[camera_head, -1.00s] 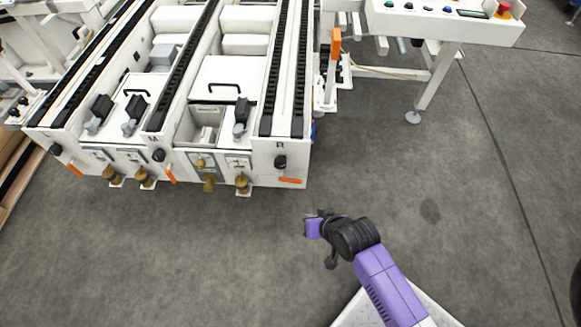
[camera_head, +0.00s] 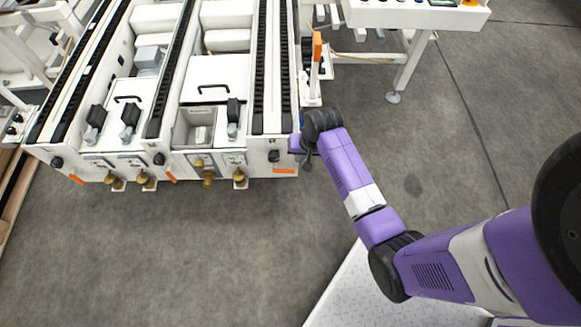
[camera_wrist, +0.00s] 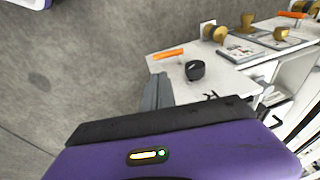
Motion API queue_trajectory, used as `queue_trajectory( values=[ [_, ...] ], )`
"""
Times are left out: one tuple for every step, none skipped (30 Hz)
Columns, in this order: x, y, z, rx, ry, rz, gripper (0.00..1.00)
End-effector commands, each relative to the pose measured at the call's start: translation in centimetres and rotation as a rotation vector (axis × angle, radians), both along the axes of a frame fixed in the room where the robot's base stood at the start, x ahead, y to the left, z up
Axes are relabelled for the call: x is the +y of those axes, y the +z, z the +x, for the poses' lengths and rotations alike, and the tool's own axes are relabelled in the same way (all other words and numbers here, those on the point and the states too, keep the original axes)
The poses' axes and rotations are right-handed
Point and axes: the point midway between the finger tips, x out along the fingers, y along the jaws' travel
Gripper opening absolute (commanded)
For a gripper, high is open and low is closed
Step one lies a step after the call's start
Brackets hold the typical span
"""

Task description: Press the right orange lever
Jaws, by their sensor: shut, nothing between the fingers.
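The right orange lever (camera_head: 284,171) is a flat bar low on the right end of the white machine's front face. It also shows in the wrist view (camera_wrist: 168,53), above the fingertips in the picture. My gripper (camera_head: 293,146) is at the machine's front right corner, just above the lever in the head view. In the wrist view my grey fingers (camera_wrist: 157,80) are shut and empty, near the lever and left of a black knob (camera_wrist: 195,70). I cannot tell whether the fingers touch the machine.
More orange levers sit along the machine front, at the middle (camera_head: 171,176) and left (camera_head: 76,179). Brass fittings (camera_head: 208,178) stick out below the face. An upright orange handle (camera_head: 317,45) stands behind my wrist. The floor in front is clear.

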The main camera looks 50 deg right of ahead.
Motion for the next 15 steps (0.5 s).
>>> queue_trajectory(
  values=[
    [0.0,0.0,0.0,0.000,0.000,0.000,0.00],
    [0.0,-0.1,0.0,0.000,0.001,0.000,0.00],
    [0.0,-0.2,0.0,0.000,0.001,0.000,0.00],
    [0.0,-0.3,0.1,0.000,0.001,0.000,0.00],
    [0.0,-0.6,0.1,0.000,0.001,0.000,0.00],
    [0.0,-0.9,0.2,0.000,0.001,0.000,0.00],
    [0.0,-1.3,0.3,0.000,0.001,0.000,0.00],
    [0.0,-1.7,0.4,0.001,0.001,0.001,0.00],
    [0.0,-2.3,0.6,0.001,0.001,0.001,0.00],
    [-0.1,-2.8,0.7,0.000,0.001,0.000,0.00],
    [-0.1,-3.4,0.9,0.001,0.001,0.000,0.00],
    [-0.2,-4.1,1.1,0.000,0.001,0.000,0.00],
    [-0.2,-4.8,1.2,0.001,0.001,0.000,0.00],
    [-0.2,-5.4,1.3,0.001,0.001,0.000,0.00],
    [-0.3,-6.1,1.6,0.001,0.001,0.000,0.00]
  ],
)
